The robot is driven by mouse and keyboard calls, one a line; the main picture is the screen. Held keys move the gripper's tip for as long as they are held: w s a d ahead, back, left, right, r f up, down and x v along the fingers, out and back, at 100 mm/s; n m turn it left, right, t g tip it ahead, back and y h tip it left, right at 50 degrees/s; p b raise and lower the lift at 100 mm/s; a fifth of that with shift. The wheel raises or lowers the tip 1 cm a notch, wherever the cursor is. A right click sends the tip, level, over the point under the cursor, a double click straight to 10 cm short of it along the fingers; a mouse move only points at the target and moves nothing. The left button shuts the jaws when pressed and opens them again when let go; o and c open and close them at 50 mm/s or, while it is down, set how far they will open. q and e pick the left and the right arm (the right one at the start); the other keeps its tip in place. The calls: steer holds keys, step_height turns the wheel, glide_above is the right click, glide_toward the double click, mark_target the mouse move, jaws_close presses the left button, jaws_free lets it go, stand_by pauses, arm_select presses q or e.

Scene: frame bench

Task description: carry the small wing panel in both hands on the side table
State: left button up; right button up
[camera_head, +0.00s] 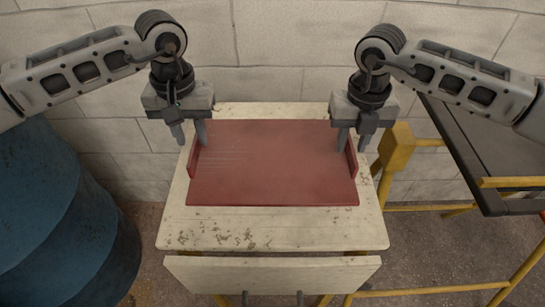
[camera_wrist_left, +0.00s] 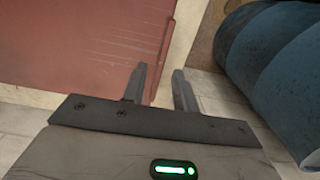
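The red wing panel (camera_head: 270,165) lies flat on the pale side table (camera_head: 235,232), with a low raised lip along its left and right edges. My left gripper (camera_head: 190,143) is open at the panel's left edge. In the left wrist view its fingers (camera_wrist_left: 160,68) stand apart, one over the panel (camera_wrist_left: 90,45) and one outside its edge. My right gripper (camera_head: 352,147) is at the right edge, its two fingers apart near the right lip, with nothing visibly clamped between them. Whether any finger touches the panel cannot be told.
A blue barrel (camera_head: 60,215) stands at the left, close to the table; it also shows in the left wrist view (camera_wrist_left: 275,75). A yellow frame (camera_head: 396,150) and a dark bench (camera_head: 480,150) stand at the right. A block wall (camera_head: 270,55) is behind the table.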

steer(key=shift+r, duration=0.15)
arm_select(q)
step_height(320, 180, up, 9)
steer(key=shift+r, duration=0.15)
arm_select(e)
step_height(320, 180, up, 12)
arm_select(q)
steer(key=shift+r, duration=0.15)
stand_by(0.5)
